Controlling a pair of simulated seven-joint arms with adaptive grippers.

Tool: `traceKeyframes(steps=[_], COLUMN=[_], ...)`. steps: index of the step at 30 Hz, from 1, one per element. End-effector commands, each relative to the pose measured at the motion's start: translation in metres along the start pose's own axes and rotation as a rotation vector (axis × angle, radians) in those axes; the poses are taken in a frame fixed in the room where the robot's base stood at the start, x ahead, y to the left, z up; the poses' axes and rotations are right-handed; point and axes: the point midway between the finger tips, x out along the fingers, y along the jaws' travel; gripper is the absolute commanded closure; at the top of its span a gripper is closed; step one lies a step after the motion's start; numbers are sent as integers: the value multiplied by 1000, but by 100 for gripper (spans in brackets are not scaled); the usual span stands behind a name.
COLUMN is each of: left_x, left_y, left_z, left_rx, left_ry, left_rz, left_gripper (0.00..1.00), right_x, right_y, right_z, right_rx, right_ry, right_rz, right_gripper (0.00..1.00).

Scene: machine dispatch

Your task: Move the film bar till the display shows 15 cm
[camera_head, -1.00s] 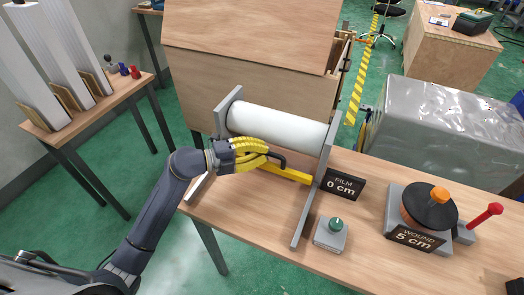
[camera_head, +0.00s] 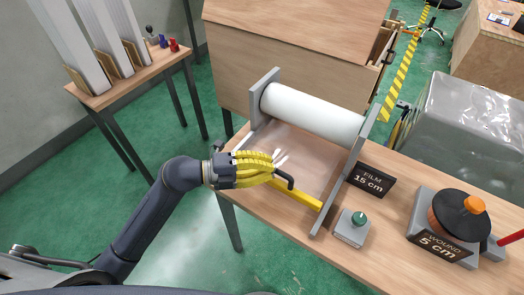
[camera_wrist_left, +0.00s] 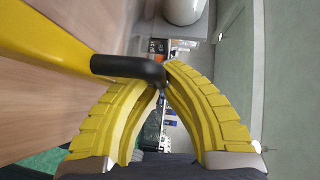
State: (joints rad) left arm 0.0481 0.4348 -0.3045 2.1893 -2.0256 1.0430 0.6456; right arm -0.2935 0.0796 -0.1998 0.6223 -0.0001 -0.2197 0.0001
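The yellow film bar (camera_head: 300,196) lies across the front end of the film frame, away from the white roll (camera_head: 312,110), with clear film stretched between them. Its black handle (camera_head: 286,180) sticks out toward my left gripper. The film display (camera_head: 374,180) reads 15 cm. My left gripper (camera_head: 277,168) has its yellow fingers at the handle. In the left wrist view the fingertips (camera_wrist_left: 165,75) meet around the black handle (camera_wrist_left: 128,69), beside the yellow bar (camera_wrist_left: 45,42). My right gripper is not in view.
A small block with a green knob (camera_head: 352,227) stands right of the frame. A winder (camera_head: 459,215) with a display reading "WOUND 5 cm" stands farther right.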

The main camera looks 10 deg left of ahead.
Motion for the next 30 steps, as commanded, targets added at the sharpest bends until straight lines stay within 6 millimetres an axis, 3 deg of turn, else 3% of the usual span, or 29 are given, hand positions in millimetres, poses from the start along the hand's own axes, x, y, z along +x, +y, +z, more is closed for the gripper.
traceKeyframes(steps=[4,13,18,30], left_x=[-1,-1,0,-10], left_y=[4,4,3,3], left_z=[-9,-10,-10,-10], left_rx=[1,1,1,2], left_ry=[16,17,18,17], left_rz=[8,8,7,7], left_gripper=[100,100,77,77], right_x=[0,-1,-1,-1], right_y=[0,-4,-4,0], right_z=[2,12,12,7], right_rx=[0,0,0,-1], right_ry=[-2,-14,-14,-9], right_rz=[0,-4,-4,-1], right_gripper=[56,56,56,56])
